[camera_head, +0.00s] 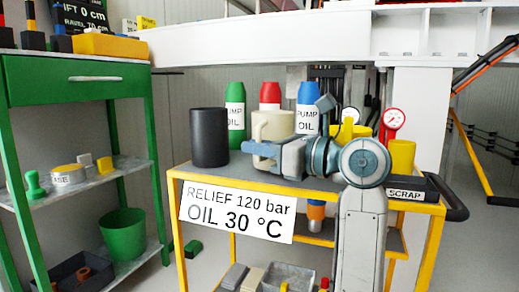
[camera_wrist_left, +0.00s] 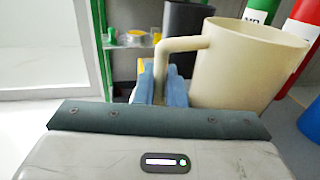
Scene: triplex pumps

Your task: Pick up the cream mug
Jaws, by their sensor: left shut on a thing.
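The cream mug (camera_head: 273,126) is upright at the cart top, to the right of a black cylindrical container (camera_head: 209,137). My left gripper (camera_head: 262,151) is in front of the mug's lower part and hides its base, so I cannot tell whether it touches the cart top. In the left wrist view the mug (camera_wrist_left: 245,65) fills the upper right, with its handle (camera_wrist_left: 185,43) turned to the left. The blue fingers of my left gripper (camera_wrist_left: 163,85) are shut on this handle. My right gripper is not in view.
Green (camera_head: 235,114), red (camera_head: 270,97) and blue (camera_head: 308,108) oil bottles stand close behind the mug. Yellow cups (camera_head: 401,156) and a pressure gauge (camera_head: 393,120) are to the right. A green shelf unit (camera_head: 78,82) stands left, across a gap from the yellow-framed cart (camera_head: 176,200).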

